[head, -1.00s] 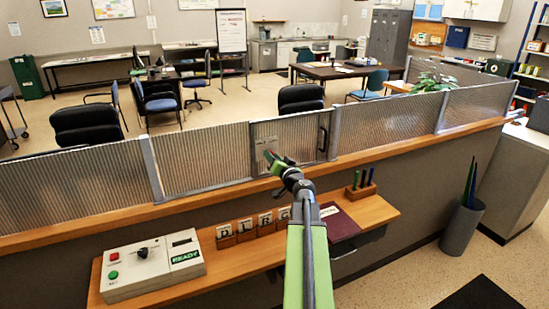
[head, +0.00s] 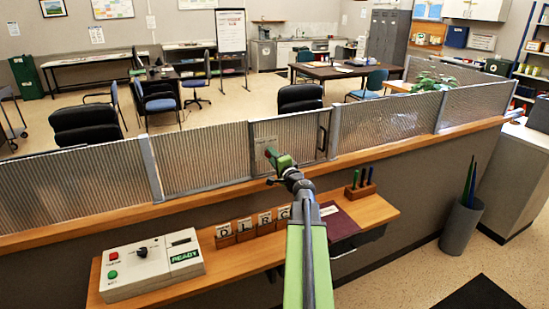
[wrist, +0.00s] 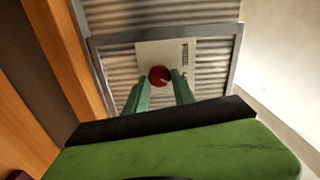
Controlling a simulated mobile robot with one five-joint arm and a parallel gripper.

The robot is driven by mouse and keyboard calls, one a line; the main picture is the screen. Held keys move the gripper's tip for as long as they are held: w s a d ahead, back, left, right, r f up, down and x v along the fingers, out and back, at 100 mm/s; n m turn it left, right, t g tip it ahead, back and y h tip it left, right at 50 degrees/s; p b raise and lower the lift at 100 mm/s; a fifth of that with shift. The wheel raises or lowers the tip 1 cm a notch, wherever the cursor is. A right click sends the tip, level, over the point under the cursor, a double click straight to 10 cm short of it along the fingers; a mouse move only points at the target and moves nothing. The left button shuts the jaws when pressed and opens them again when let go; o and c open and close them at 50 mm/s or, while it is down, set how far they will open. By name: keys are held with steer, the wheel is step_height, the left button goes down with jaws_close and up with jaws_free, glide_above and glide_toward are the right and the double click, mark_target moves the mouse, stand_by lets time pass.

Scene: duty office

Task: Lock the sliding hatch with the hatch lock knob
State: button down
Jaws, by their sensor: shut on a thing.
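The sliding hatch (head: 297,138) is a ribbed translucent panel in a grey frame on the low partition, with a dark upright handle (head: 322,138) at its right side. A pale plate (wrist: 185,53) with small dark marking is on the hatch. The red round hatch lock knob (wrist: 159,76) with a light pointer line sits on this plate. My gripper (wrist: 160,84) has its two green fingers on either side of the knob, shut on it. In the head view my gripper (head: 272,157) reaches the plate and partly hides it. The knob's sides are partly hidden by the fingers.
A wooden ledge (head: 110,223) runs below the panels. On the lower shelf stand a control box (head: 150,268) with a READY label, several letter blocks (head: 245,228) and a pen holder (head: 360,190). Chairs and tables stand beyond the partition.

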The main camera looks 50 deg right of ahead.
steer(key=shift+s+d+m, duration=0.1)
steer(key=shift+m, duration=0.6)
steer(key=c, duration=1.1)
jaws_free()
